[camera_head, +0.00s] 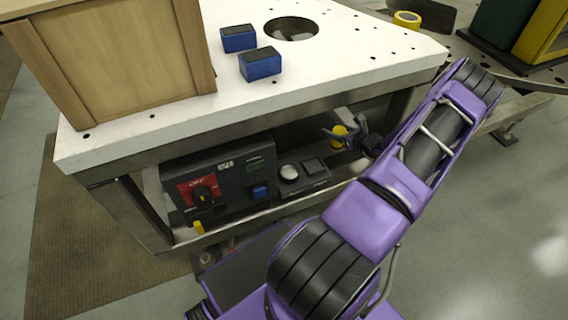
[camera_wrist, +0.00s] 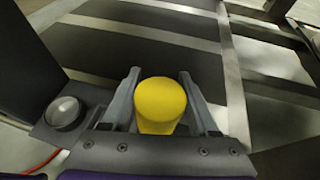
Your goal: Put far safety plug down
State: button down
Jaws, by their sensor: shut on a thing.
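A yellow safety plug (camera_wrist: 160,105) stands between the two grey fingers of my gripper (camera_wrist: 161,80) in the wrist view, with its round end facing the camera. In the head view the plug (camera_head: 338,138) shows partly behind my gripper (camera_head: 340,131), under the table top and to the right of the control box. My gripper is shut on it. Whether the plug touches the shelf below is hard to tell. A second small yellow plug (camera_head: 198,227) is at the front left of the control box.
The black control box (camera_head: 220,180), with a red switch, sits on the lower shelf beside a grey round knob (camera_head: 289,173), also in the wrist view (camera_wrist: 63,112). The white table top (camera_head: 170,120) overhangs them. Two blue blocks (camera_head: 260,64) and a wooden box (camera_head: 110,60) stand on top.

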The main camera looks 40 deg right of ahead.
jog(key=w+a, duration=0.2)
jog(key=a, duration=0.6)
jog(key=w+a, duration=0.2)
jog(key=a, duration=0.7)
notch_tip(320, 180, down, 7)
jog(key=shift+a+r+b, duration=0.15)
jog(key=shift+b, duration=0.85)
jog(key=shift+a, duration=0.2)
jog(key=shift+f, duration=0.2)
jog(key=shift+c, duration=0.8)
grip_release()
